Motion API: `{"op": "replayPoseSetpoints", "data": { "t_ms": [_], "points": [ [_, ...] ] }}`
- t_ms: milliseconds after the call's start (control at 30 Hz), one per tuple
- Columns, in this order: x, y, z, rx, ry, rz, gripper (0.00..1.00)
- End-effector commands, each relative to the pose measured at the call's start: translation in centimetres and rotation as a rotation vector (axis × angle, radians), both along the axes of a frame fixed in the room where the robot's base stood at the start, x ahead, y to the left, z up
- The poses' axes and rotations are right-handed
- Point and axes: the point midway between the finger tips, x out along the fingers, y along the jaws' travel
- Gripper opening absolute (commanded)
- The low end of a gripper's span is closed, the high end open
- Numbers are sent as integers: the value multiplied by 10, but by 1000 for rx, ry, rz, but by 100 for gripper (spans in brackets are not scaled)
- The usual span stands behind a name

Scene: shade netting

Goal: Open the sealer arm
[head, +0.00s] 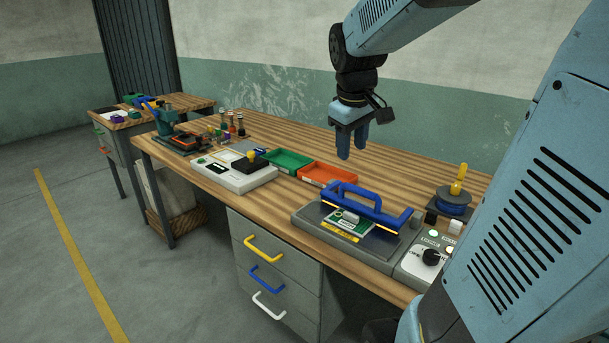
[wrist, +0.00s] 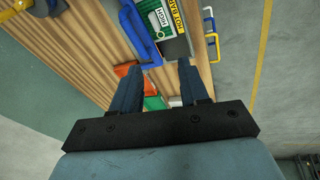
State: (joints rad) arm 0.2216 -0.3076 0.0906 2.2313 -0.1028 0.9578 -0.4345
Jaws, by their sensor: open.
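The sealer stands on the workbench, with a flat grey base (head: 305,217) and a long blue sealer arm (head: 385,214) with a loop handle on top. The arm lies low across the base; I cannot tell whether it touches it. A green and white packet (head: 350,222) sits on the base in front of the arm. My gripper (head: 351,155) is open and empty, fingers pointing down, in the air above and behind the sealer. In the wrist view my gripper (wrist: 160,66) shows both fingers apart, with the blue arm (wrist: 138,32) beyond them, touching neither.
A green tray (head: 287,170) and an orange tray (head: 354,178) lie left of the sealer. Drawers with coloured handles are below. Bench space behind is clear.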

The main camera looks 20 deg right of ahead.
Motion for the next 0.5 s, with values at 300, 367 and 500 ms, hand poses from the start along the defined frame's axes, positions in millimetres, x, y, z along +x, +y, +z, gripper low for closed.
{"op": "replayPoseSetpoints", "data": {
  "t_ms": [300,367,500],
  "points": [
    [61,-45,-26,-47,139,141,44],
    [67,-50,-29,-51,153,159,44],
    [74,-56,-34,-55,170,181,44]
  ]
}}
